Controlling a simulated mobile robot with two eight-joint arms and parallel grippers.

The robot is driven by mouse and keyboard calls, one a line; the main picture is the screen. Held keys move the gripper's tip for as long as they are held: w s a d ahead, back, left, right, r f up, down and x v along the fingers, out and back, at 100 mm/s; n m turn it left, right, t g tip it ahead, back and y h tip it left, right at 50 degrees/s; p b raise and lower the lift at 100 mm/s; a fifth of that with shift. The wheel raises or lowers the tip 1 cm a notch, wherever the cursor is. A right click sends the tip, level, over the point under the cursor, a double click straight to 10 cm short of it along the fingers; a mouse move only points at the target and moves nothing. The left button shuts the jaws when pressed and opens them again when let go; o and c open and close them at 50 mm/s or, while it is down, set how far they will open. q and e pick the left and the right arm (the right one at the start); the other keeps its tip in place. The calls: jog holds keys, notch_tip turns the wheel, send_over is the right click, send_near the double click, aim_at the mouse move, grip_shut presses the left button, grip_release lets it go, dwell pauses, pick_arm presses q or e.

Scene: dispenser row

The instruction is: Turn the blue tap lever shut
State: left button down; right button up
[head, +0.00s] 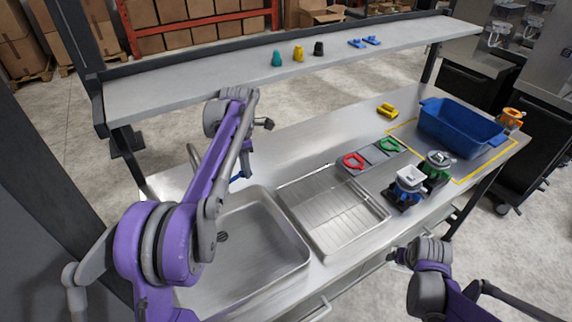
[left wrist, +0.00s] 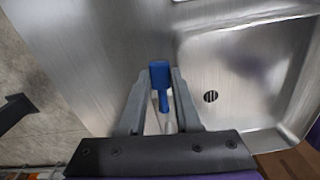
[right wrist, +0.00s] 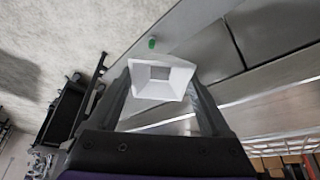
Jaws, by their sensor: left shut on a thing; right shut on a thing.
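The blue tap lever (head: 237,178) is at the back edge of the sink (head: 255,245). In the left wrist view the lever (left wrist: 161,85) sits between the fingers of my left gripper (left wrist: 160,75), which is shut on it. The tap spout (head: 193,157) shows partly behind my left arm. My right gripper (right wrist: 160,85) is shut on a white, square-mouthed, hollow piece (right wrist: 162,80). In the head view that gripper (head: 398,255) is in front of the counter's front edge, and what it holds is hardly visible there.
A ribbed drain tray (head: 335,215) lies right of the sink. A raised shelf (head: 200,78) runs along the back.

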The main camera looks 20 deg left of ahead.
pick_arm(q)
jog(key=c, duration=0.6)
grip_release()
notch_tip(320, 180, up, 12)
jog(key=p, duration=0.1)
pick_arm(e)
jog(key=shift+w+r, duration=0.3)
jog(key=shift+r, duration=0.25)
jog(key=shift+w+r, duration=0.3)
jog(key=shift+r, duration=0.25)
